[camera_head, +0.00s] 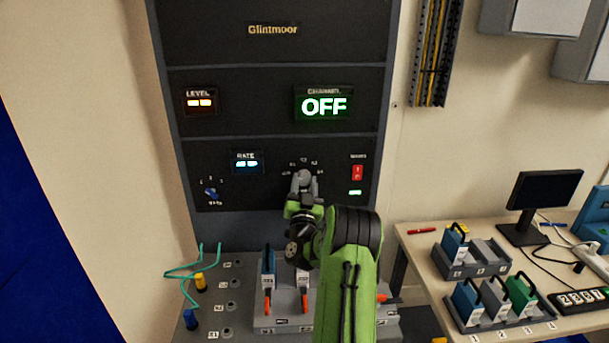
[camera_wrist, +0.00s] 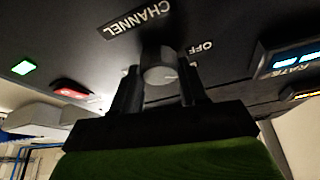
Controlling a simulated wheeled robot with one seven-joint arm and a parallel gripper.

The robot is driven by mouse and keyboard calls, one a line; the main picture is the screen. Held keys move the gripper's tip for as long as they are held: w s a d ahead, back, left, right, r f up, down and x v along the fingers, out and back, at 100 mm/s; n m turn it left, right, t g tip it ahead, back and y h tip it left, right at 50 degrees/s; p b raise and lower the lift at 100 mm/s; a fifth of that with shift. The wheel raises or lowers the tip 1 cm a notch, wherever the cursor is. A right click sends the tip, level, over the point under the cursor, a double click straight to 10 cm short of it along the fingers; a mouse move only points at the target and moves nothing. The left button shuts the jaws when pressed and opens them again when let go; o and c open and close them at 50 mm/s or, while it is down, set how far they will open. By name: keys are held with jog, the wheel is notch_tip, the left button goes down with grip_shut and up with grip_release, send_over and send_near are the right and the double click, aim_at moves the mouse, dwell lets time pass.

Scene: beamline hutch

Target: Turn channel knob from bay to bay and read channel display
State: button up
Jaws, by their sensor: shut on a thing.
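The channel display (camera_head: 323,105) on the dark Glintmoor panel glows green and reads OFF. The channel knob (camera_wrist: 159,66) is a grey cylinder on the panel, under the CHANNEL label (camera_wrist: 138,20). My gripper (camera_wrist: 160,88) has a finger on each side of the knob and is shut on it. A light pointer mark shows on the knob's face; what it points at is hard to tell. In the head view my gripper (camera_head: 303,184) covers most of the knob, and small position marks show around it.
A red switch (camera_head: 358,172) with a green lamp sits right of the knob, and a blue knob (camera_head: 211,193) far left. Below, a grey bench (camera_head: 225,290) holds upright modules and a teal cable. A side table (camera_head: 425,265) with module racks and a monitor stands right.

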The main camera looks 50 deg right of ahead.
jog(key=m+p, duration=0.1)
jog(key=m+g+p, duration=0.2)
jog(key=m+p, duration=0.1)
jog(key=shift+r+h, duration=0.25)
jog(key=shift+h, duration=0.15)
jog(key=shift+f+m+g+p, duration=0.1)
jog(key=shift+m+g+p, duration=0.4)
jog(key=shift+m+p, duration=0.4)
jog(key=shift+m, duration=0.3)
jog(key=o, duration=1.1)
jog(key=shift+f, duration=0.1)
jog(key=shift+c, duration=0.2)
